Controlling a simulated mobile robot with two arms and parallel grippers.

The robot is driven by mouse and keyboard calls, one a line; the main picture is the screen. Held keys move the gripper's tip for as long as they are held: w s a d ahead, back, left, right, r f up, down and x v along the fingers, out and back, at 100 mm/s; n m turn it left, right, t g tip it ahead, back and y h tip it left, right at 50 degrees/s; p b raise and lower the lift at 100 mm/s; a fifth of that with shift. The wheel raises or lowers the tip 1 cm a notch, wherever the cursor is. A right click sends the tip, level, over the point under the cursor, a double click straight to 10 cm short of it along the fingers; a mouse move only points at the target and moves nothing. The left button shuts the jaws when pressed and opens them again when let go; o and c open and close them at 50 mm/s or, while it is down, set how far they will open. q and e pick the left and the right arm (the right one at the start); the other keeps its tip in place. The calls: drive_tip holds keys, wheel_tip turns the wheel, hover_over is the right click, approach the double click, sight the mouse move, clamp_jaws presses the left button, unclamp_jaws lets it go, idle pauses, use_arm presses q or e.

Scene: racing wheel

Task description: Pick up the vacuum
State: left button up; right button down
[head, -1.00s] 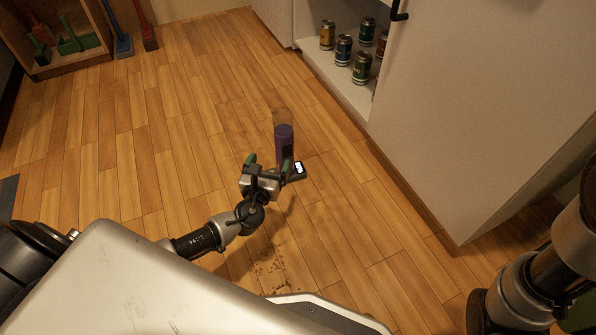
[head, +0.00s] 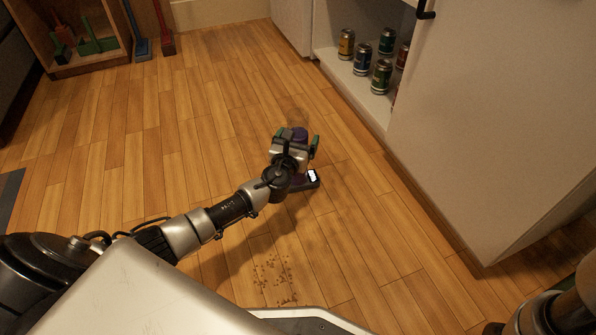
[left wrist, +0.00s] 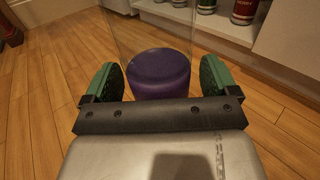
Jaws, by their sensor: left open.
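The vacuum is a purple upright cylinder with a clear top part and a dark base. In the head view the vacuum (head: 299,134) stands on the wooden floor, mostly hidden behind my left gripper (head: 299,143); its base with a white label shows at the lower right. In the left wrist view the purple body (left wrist: 160,75) lies between the two green finger pads of my left gripper (left wrist: 160,82). The gripper is open, with gaps visible on both sides of the body. My right gripper is not in view; only part of my right arm shows at the lower right.
A white cabinet (head: 480,120) stands to the right, with several cans (head: 381,77) on its low shelf. A wooden cubby (head: 90,69) with brushes is at the back left. Brown crumbs (head: 275,275) lie on the near floor. The floor left of the vacuum is clear.

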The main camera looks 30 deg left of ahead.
use_arm(q)
drive_tip(key=c, duration=0.8)
drive_tip(key=shift+r, duration=0.1)
drive_tip(key=shift+c, duration=1)
